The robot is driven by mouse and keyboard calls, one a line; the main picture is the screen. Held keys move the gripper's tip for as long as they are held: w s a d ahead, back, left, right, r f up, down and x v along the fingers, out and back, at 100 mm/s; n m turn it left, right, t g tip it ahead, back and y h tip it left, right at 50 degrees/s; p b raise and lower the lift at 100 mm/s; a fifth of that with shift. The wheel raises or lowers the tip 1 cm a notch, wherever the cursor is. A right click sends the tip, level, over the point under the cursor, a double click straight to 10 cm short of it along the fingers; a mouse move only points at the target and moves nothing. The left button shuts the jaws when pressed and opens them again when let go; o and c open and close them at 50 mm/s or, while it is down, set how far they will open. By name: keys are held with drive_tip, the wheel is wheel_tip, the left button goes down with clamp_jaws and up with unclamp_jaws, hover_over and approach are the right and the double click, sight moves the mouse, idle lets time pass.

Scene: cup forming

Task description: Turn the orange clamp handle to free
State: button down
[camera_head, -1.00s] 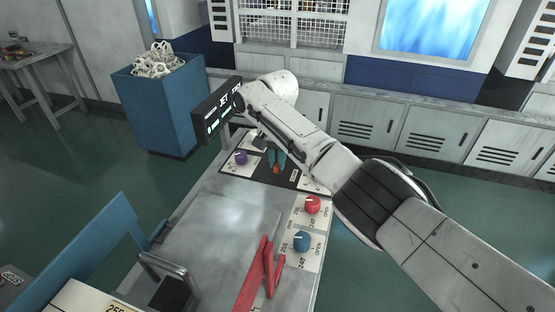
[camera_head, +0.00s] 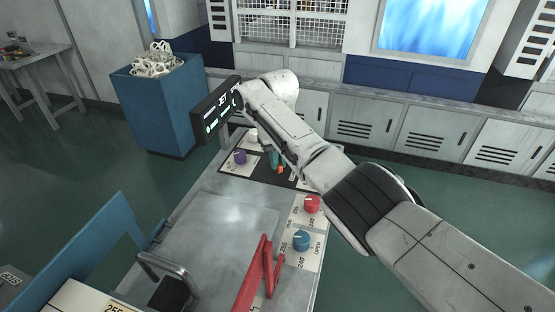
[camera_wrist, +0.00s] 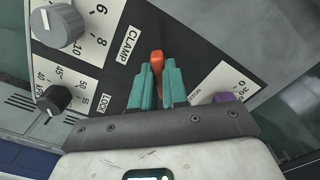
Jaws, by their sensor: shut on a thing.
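The orange clamp handle (camera_wrist: 157,60) stands on a dark panel marked CLAMP and LOCK in the wrist view. My gripper (camera_wrist: 156,77) has teal fingers on both sides of the handle and is shut on it. The handle's top end sticks out past the fingertips; its lower part is hidden between them. In the head view a small bit of the orange handle (camera_head: 281,170) shows beside my teal gripper (camera_head: 274,160), partly covered by my arm.
A purple knob (camera_head: 240,157), red knob (camera_head: 312,204) and blue knob (camera_head: 301,240) stand on the bench. A display box (camera_head: 216,110) rises behind.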

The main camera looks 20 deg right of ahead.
drive_tip(key=n, duration=0.5)
drive_tip(key=shift+d+n+b, duration=0.1)
drive_tip(key=shift+n+b, duration=0.2)
drive_tip(key=shift+w+d+n+b, duration=0.15)
drive_tip(key=shift+n+b, duration=0.15)
drive_tip(key=shift+n, duration=1.8)
drive_tip(key=shift+r, duration=0.1)
drive_tip(key=c, duration=1.1)
unclamp_jaws()
drive_tip(key=shift+c, duration=0.2)
wheel_tip(320, 180, up, 11)
drive_tip(key=b, duration=0.1)
drive_tip(key=shift+f, duration=0.25)
